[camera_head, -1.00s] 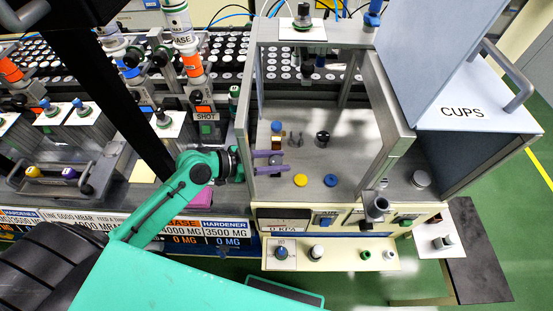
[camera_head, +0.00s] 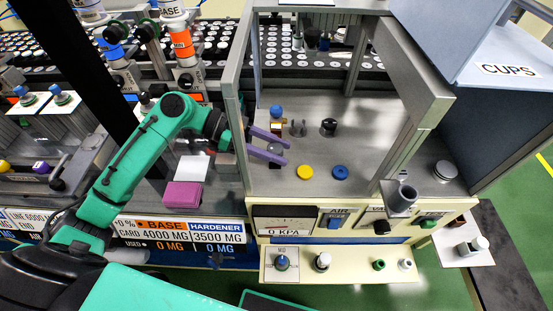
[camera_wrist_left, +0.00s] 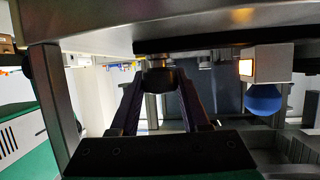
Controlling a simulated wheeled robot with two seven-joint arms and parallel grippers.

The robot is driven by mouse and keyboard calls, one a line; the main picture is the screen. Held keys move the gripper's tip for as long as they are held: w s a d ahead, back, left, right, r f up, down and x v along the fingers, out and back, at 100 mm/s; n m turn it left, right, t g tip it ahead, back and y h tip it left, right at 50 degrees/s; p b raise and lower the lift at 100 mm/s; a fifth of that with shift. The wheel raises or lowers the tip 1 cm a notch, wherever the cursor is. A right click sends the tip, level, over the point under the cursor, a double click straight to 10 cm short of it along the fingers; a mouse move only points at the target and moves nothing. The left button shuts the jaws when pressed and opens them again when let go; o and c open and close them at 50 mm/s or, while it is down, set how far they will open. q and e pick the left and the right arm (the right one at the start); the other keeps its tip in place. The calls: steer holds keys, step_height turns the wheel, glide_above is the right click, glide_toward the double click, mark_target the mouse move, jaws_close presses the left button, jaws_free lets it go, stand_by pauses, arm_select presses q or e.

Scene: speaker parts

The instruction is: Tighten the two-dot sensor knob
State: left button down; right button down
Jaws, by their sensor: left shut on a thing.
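My left gripper (camera_head: 267,145) reaches in from the left through the side of the grey-framed cabinet. Its two purple fingers are shut on a small dark grey knob (camera_head: 275,147), which is mostly hidden between them. In the left wrist view the knob (camera_wrist_left: 158,80) is a dark round piece between the fingertips, under a pale metal surface. No dots can be made out on it, so I cannot confirm it is the two-dot one. My right gripper is not in view.
A blue ball (camera_head: 276,111) on a small lit box stands just behind the fingers. A black knob (camera_head: 329,126), a yellow disc (camera_head: 305,172) and a blue disc (camera_head: 340,172) are on the cabinet floor. The cabinet's left front post (camera_head: 236,125) is close to my wrist.

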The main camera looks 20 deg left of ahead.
mark_target(269, 145)
arm_select(q)
steer(key=shift+m+g+b, duration=0.9)
steer(key=shift+m+g, duration=0.7)
steer(key=shift+g, duration=0.2)
steer(key=shift+r, duration=0.1)
steer(key=c, duration=0.7)
jaws_free()
steer(key=shift+o, duration=0.2)
steer(key=b+v, duration=0.2)
steer(key=v, duration=0.4)
steer(key=shift+w+a, duration=0.15)
steer(key=shift+a, duration=0.15)
steer(key=shift+w+a+r, duration=0.1)
steer(key=shift+a+r, duration=0.2)
steer(key=shift+a, duration=0.1)
